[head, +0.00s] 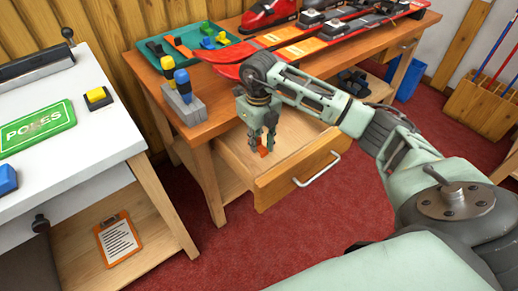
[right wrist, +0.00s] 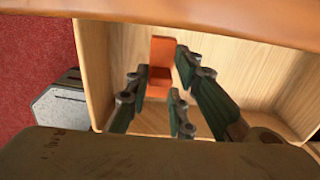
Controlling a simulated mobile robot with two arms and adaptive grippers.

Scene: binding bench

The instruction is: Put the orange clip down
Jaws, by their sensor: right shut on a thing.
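My right gripper (head: 261,140) points down into the open drawer (head: 290,178) of the wooden bench. It is shut on the orange clip (head: 263,151), which shows just below the fingertips, inside the drawer walls. In the right wrist view the orange clip (right wrist: 162,50) stands out between the green fingers, over the drawer's pale wooden floor. I cannot tell whether the clip touches that floor. The fingers hide part of it. My left gripper is not in view.
The bench top (head: 232,108) overhangs the drawer's back. On it are a green tray (head: 222,27) of small parts, a grey holder (head: 183,108) with blue and yellow handles, and red skis (head: 310,47). A white table (head: 95,140) stands left. The drawer looks otherwise empty.

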